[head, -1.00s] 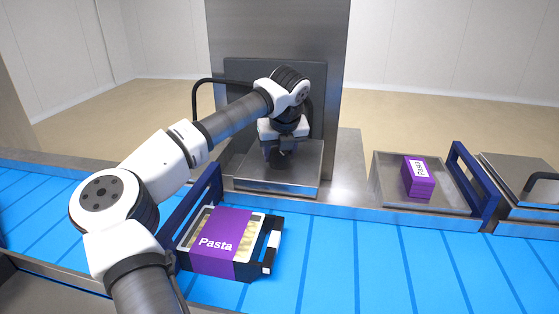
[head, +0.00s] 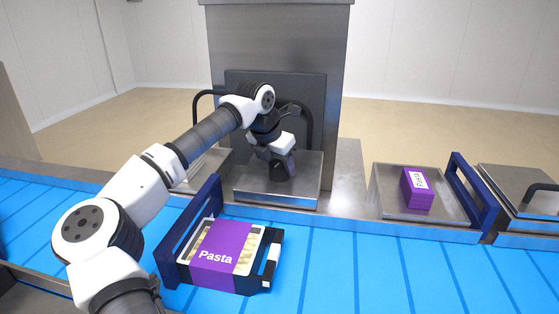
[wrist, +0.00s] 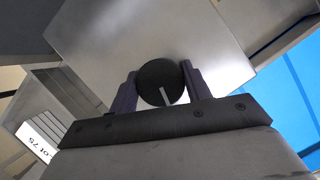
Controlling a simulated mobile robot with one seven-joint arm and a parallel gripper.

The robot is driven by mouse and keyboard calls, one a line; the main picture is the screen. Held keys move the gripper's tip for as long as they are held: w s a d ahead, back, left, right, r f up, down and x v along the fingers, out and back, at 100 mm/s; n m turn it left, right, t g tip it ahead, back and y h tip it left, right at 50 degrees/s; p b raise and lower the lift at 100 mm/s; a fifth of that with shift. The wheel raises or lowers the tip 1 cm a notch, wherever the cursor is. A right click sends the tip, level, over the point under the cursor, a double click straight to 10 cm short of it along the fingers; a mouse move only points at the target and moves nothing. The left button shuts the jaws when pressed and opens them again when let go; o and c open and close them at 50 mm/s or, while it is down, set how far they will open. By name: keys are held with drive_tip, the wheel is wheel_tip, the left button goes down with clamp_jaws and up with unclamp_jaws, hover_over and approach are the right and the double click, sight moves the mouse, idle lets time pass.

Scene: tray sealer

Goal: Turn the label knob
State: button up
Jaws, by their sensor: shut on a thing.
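The label knob (wrist: 160,80) is a round black knob with a pale pointer line, on a bare metal plate (wrist: 110,35) in the wrist view. My gripper (wrist: 161,84) has a finger on each side of the knob and is shut on it. The pointer line runs toward the gripper's palm, slightly tilted. In the head view my gripper (head: 282,170) is over the metal box (head: 255,190) in front of the dark panel, and it hides the knob there.
A black tray with a purple Pasta sleeve (head: 222,255) lies on the blue conveyor (head: 390,265) beside a dark blue frame (head: 185,235). A purple Pasta box (head: 416,190) sits on a metal tray (head: 393,205) at right. A black curved handle (head: 196,105) stands behind my arm.

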drive_tip(key=shift+m+g+h+p, duration=0.3)
drive_tip(key=shift+m+h+p, duration=0.15)
drive_tip(key=shift+m, duration=0.65)
drive_tip(key=o, duration=1)
drive_tip(key=b+v, duration=0.2)
drive_tip(key=v, duration=1.2)
drive_tip(key=shift+w+d, duration=0.1)
drive_tip(key=shift+d, duration=0.05)
drive_tip(key=shift+f, duration=0.1)
